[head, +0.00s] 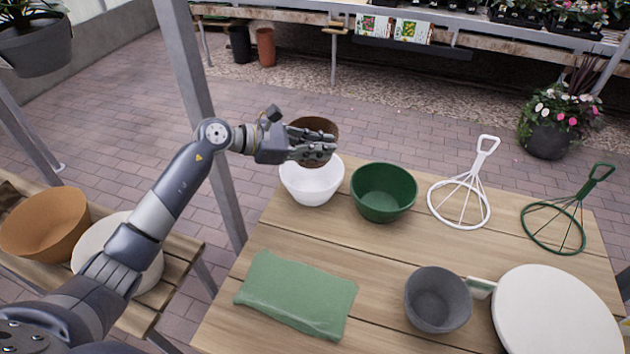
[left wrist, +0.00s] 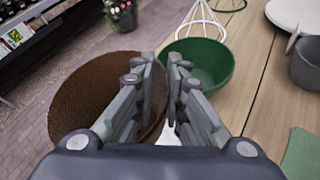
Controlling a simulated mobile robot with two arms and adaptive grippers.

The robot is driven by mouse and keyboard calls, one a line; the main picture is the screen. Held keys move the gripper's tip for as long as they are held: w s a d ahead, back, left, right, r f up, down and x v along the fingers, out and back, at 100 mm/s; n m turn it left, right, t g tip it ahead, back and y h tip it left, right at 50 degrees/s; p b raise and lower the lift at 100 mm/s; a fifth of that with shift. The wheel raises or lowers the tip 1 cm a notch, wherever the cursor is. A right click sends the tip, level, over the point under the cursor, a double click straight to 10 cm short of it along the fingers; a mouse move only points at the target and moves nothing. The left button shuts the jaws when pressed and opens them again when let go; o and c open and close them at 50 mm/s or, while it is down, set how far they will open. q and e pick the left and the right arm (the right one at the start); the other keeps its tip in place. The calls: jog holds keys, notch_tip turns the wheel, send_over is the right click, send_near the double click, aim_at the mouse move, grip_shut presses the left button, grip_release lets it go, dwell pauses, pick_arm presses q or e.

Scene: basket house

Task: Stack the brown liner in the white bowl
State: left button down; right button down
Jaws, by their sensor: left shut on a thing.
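The brown liner (head: 318,125) is a round, rough-textured bowl shape. My left gripper (head: 325,143) is shut on its near rim and holds it above the white bowl (head: 309,190). In the left wrist view the liner (left wrist: 90,95) hangs to the left of the left gripper's fingers (left wrist: 165,85), with its wall between them. The white bowl stands at the far left of the wooden table; the gripper and liner cover part of its rim. Only a sliver of white shows below the fingers in the left wrist view. My right gripper is not in view.
A green bowl (head: 384,192) stands just right of the white bowl. White (head: 462,198) and green (head: 556,220) wire hangers lie further right. A grey pot (head: 438,300), a white round lid (head: 555,312) and a green bag (head: 297,295) are nearer. A metal post (head: 205,120) rises at left.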

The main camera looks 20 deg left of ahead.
pick_arm(q)
notch_tip(320, 180, down, 8)
jog(key=shift+f+p, duration=0.1)
jog(key=shift+p, duration=0.4)
jog(key=shift+f+b, duration=0.55)
jog(key=shift+b, duration=0.3)
jog(key=c, duration=1.9)
grip_release()
jog(key=shift+r, duration=0.1)
